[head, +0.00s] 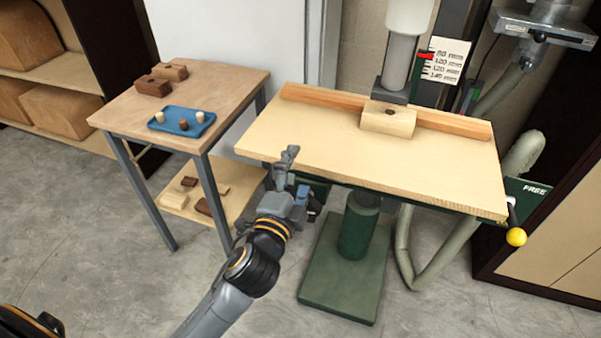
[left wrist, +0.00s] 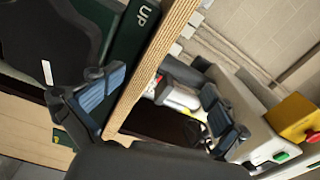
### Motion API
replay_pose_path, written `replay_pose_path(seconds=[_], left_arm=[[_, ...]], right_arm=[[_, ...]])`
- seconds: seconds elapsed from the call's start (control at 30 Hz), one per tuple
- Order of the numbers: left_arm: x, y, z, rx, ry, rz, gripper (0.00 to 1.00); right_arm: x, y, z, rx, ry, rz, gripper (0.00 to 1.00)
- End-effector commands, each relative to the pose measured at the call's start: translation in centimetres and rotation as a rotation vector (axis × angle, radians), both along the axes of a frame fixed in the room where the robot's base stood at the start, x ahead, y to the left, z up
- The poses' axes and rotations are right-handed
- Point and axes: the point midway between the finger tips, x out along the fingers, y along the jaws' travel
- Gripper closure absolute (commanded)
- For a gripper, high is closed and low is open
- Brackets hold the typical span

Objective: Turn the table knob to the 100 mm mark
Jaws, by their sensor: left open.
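The table knob, a yellow ball (head: 516,237) on a dark crank, sticks out at the right end of the machine's wooden table (head: 330,148). A white scale card (head: 449,60) behind the table reads 80, 100, 120 and 140 down its face. Its red pointer (head: 426,55) sits at about the 80 line, above 100. My left gripper (head: 300,182) is open and empty at the table's front left edge, far left of the knob. The left wrist view shows its blue-padded fingers apart (left wrist: 165,95), with the wooden edge showing between them. My right gripper is not in view.
A wood block (head: 388,118) stands under the spindle against the fence (head: 310,97). A side table (head: 240,76) with a blue tray (head: 182,120) is at left. A green FREE plate (head: 530,191) is behind the knob. A hose (head: 404,245) hangs below. Floor in front is clear.

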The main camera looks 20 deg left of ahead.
Motion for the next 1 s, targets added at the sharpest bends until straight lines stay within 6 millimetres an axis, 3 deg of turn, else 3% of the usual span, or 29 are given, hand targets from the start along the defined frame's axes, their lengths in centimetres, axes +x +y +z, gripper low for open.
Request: replay_pose_path(seconds=[0.37,1.0], left_arm=[[-0.2,0.0,-0.3,0.0,0.009,0.001,0.0],[-4.7,0.0,-0.4,-0.004,0.01,-0.002,0.0]], right_arm=[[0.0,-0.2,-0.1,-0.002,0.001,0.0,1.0],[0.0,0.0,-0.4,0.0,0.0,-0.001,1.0]])
